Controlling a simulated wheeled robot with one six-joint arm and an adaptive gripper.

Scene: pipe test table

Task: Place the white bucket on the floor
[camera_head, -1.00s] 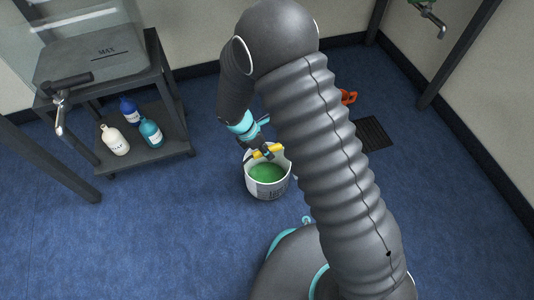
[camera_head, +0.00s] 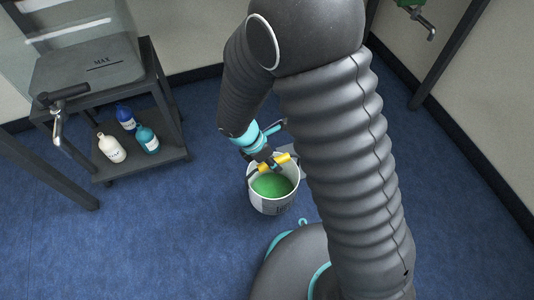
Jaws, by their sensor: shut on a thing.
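The white bucket (camera_head: 273,205) is at the middle of the view, upright, with green liquid (camera_head: 271,185) inside and a dark printed label on its side. My gripper (camera_head: 272,167) is at the bucket's far rim, with yellow parts over the opening. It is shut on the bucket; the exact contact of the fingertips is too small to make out. The blue floor (camera_head: 190,240) lies around and below the bucket. I cannot tell whether the bucket's base touches the floor.
A dark cart (camera_head: 150,165) at the left carries several bottles on its low shelf, among them a white bottle (camera_head: 111,149). A tap (camera_head: 58,120) stands near its upper tray. A green tap (camera_head: 418,15) is at the top right. The floor left of the bucket is clear.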

